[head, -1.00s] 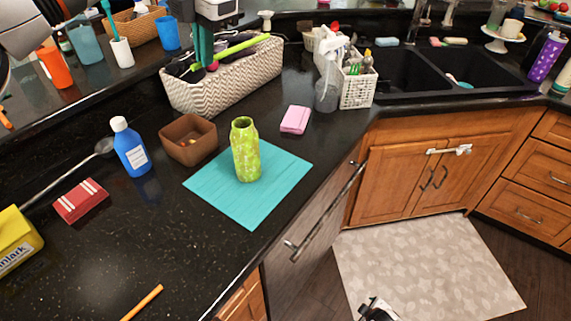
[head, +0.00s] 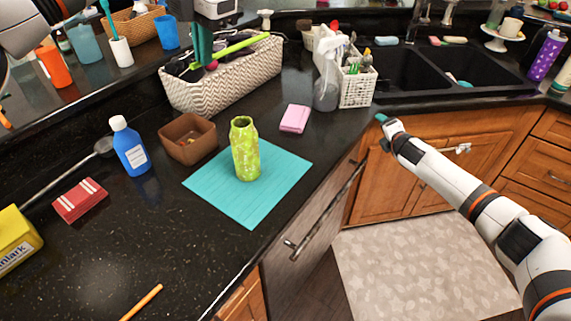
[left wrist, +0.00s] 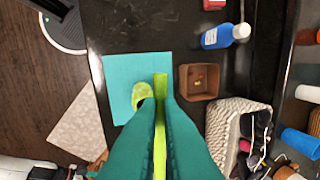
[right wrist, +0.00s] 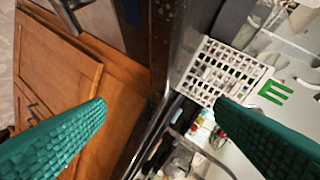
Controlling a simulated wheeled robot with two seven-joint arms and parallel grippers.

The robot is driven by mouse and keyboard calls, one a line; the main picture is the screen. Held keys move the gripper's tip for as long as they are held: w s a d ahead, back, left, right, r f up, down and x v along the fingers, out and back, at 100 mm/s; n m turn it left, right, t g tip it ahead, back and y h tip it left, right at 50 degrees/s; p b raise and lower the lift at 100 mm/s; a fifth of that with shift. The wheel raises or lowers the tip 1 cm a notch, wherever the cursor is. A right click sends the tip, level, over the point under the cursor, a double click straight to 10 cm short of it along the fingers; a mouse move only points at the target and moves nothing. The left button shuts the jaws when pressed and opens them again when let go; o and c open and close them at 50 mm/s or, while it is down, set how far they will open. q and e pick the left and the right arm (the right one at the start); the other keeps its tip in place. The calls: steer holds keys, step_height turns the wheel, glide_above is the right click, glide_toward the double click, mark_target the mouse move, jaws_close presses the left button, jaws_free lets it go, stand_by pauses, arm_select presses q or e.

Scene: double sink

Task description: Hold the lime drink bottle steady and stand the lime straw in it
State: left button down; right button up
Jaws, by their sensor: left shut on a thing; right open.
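The lime drink bottle (head: 245,152) stands upright and open-topped on a teal mat (head: 213,185); it also shows in the left wrist view (left wrist: 139,93). My left gripper (head: 205,56) is shut on the lime straw (head: 240,46), above the woven basket and behind the bottle. The left wrist view shows the straw (left wrist: 160,90) between the teal fingers, its end apart from the bottle. My right gripper (head: 383,120) is at the counter edge near the sink, away from the bottle. In the right wrist view its fingers (right wrist: 160,103) are apart, with nothing between them.
A brown bowl (head: 189,140), a blue bottle (head: 130,147) and a pink sponge (head: 294,119) sit around the mat. The woven basket (head: 225,85) and a white caddy (head: 357,90) stand behind. The counter's front part is mostly clear, with an orange stick (head: 141,303).

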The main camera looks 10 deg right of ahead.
mark_target(245, 145)
steer(key=a+r+n+y, duration=0.1)
steer(key=a+r+n, duration=0.1)
steer(key=a+n, duration=0.1)
steer(key=s+a+r+n+t+y, duration=0.1)
steer(key=a+r+n+y, duration=0.1)
steer(key=a, duration=0.3)
steer(key=s+a+r+n+y, duration=0.1)
steer(key=a+r+n, duration=0.1)
steer(key=a+n, duration=0.2)
steer(key=shift+a+n+t+y, duration=0.25)
steer(key=shift+n+t+y, duration=0.05)
steer(key=shift+t+y, duration=0.1)
steer(key=s+a+n+y, duration=0.1)
steer(key=s+a+n, duration=0.1)
steer(key=a, duration=0.2)
steer(key=s+a+n+y, duration=0.2)
steer(key=a, duration=0.2)
steer(key=s+a+n+y, duration=0.2)
steer(key=s+a+n, duration=0.1)
steer(key=a, duration=0.1)
steer(key=shift+a+r+g, duration=0.1)
steer(key=shift+a+g, duration=0.2)
steer(key=shift+a, duration=0.05)
steer(key=s+a+r+n+g+y, duration=0.2)
steer(key=s+a+n+y, duration=0.35)
steer(key=s+a, duration=0.3)
steer(key=shift+n+h, duration=0.35)
steer(key=shift+h, duration=0.1)
steer(key=x, duration=1.2)
steer(key=shift+w+f, duration=0.35)
